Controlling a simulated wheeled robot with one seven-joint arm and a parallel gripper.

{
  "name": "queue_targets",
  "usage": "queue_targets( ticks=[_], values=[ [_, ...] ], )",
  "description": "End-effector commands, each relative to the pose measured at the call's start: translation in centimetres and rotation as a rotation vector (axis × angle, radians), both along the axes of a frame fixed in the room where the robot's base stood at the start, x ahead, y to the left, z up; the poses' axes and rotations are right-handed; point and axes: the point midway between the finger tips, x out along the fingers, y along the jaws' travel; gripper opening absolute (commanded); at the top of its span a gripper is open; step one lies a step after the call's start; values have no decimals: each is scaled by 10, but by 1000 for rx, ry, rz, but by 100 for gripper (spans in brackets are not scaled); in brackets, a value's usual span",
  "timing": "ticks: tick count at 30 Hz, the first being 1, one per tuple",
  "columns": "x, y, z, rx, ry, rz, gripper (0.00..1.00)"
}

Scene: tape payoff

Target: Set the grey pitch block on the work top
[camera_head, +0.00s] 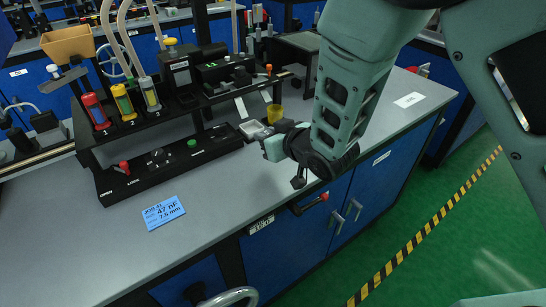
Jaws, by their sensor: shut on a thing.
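My gripper (262,135) is at the end of the green-grey arm, over the back middle part of the bench. It is shut on a small light grey piece, which I take for the grey pitch block (251,127); the jaws and wrist hide part of it. I cannot tell its height above the surface. The grey work top (225,205) is the bench surface below and in front of it, mostly bare here.
A black machine (170,168) with red, yellow and green-yellow cylinders stands to the left of my gripper. A small yellow cup (275,113) is just behind it. A blue card (163,212) lies at the front left, and a white label (409,99) lies at the right.

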Motion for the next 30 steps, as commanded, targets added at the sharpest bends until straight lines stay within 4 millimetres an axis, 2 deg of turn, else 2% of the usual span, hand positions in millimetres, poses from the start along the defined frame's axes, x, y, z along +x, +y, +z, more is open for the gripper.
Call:
queue_targets(
  ticks=[7, 15, 28, 29, 30],
  values=[
    [1, 0, -21, 1, -1, 0, 0],
    [1, 0, -54, 1, -1, 0, 0],
    [1, 0, -61, 3, -3, -1, 0],
    [1, 0, -61, 2, -1, -1, 31],
    [1, 0, -60, 2, -1, -1, 42]
  ],
)
